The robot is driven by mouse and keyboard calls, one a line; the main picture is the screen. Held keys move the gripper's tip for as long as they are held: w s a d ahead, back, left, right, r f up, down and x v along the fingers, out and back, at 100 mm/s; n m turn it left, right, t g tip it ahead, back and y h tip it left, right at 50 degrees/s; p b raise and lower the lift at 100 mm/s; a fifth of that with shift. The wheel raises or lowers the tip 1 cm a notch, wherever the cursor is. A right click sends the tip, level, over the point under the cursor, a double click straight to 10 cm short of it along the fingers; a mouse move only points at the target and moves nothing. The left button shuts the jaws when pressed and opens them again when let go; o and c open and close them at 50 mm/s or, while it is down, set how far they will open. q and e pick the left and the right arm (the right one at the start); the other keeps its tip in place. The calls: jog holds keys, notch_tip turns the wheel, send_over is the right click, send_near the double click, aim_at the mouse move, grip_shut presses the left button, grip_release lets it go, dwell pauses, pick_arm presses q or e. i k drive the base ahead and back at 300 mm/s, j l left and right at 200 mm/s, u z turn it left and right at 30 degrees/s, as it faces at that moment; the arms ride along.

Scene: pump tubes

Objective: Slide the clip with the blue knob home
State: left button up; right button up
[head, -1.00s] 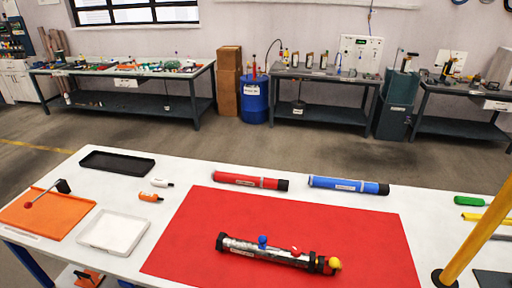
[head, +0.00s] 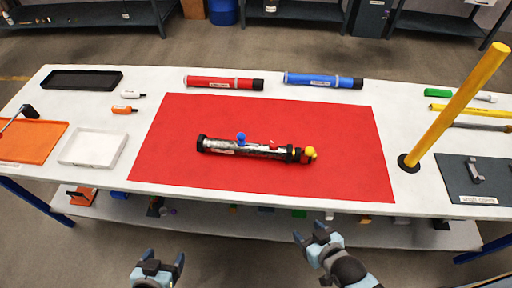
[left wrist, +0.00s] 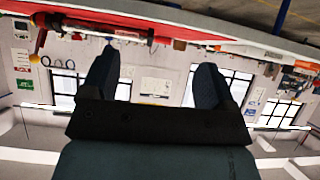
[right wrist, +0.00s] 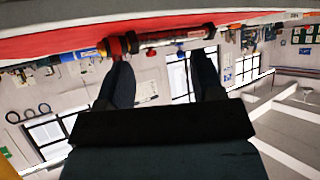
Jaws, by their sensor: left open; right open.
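The pump tube assembly (head: 235,149) lies on the red mat (head: 340,180). It is a clear or silver tube with black ends. A blue knob (head: 241,138) stands up near its middle, a red knob (head: 273,144) sits to the right, and a yellow knob (head: 310,152) is at the right end. I cannot tell how far the blue-knob clip is seated. My left gripper (head: 163,260) is open and empty in front of the table's near edge. My right gripper (head: 311,234) is open and empty, also in front of the near edge, right of the assembly.
A red tube (head: 220,83) and a blue tube (head: 320,80) lie behind the mat. A yellow post (head: 455,105) rises at the right. A black tray (head: 85,80), white tray (head: 94,148) and orange tray (head: 30,140) are at the left. A lower shelf (head: 270,225) holds several items.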

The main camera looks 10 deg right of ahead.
aim_at(241, 137)
jog(key=i+j+z, duration=0.1)
jog(key=j+z, duration=0.25)
jog(key=j, duration=1.25)
jog(key=j+z, duration=0.35)
jog(key=j, duration=1.25)
jog(key=k, duration=0.05)
